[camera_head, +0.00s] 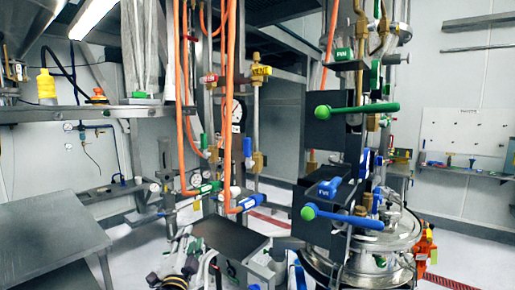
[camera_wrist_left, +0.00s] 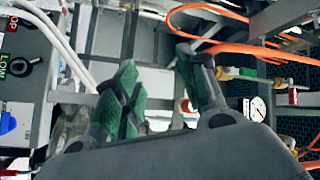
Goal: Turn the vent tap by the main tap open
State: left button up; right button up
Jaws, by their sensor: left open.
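Several lever taps show in the head view. A green-handled tap (camera_head: 357,108) sits high on the right-hand pipework. A blue-handled tap (camera_head: 345,217) with a green end sits lower, above the steel vessel. A smaller blue tap handle (camera_head: 248,148) stands upright on the middle pipe. My right gripper is not in view.
Orange hoses (camera_head: 179,90) hang in front of the middle pipes. A pressure gauge (camera_head: 236,111) is behind them and also shows in the wrist view (camera_wrist_left: 256,109). A steel vessel (camera_head: 385,240) stands at right. A grey table (camera_head: 45,235) fills the lower left.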

pick_arm(q)
jog(key=s+d+r+m+t+h, duration=0.1)
jog(key=d+r+m+t+h, duration=0.15)
jog(key=r+m+h, duration=0.4)
jog(key=s+d+r+m+t+h, duration=0.1)
jog(key=d+r+m, duration=0.2)
jog(key=r, duration=0.6)
jog(key=d+r+m+t+h, duration=0.25)
jog(key=r+m, duration=0.25)
jog(key=r, duration=0.3)
jog(key=s+d+r+m+g+h, duration=0.6)
jog(key=r+m+g, duration=0.25)
jog(key=m, duration=0.75)
jog(key=s+d+r+m+g+h, duration=0.4)
jog(key=d+r+m+g+h, duration=0.5)
jog(key=m, duration=0.7)
jog(key=a+r+m+t+y, duration=0.3)
jog(key=a+r+t+y, duration=0.3)
jog(key=a+y, duration=0.3)
jog(key=w+r+y, duration=0.1)
jog(key=y, duration=0.2)
jog(key=shift+a+r+t+y, duration=0.3)
jog(key=shift+a+t, duration=0.05)
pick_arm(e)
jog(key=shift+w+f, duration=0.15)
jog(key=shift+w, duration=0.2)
pick_arm(q)
jog(key=shift+m, duration=0.25)
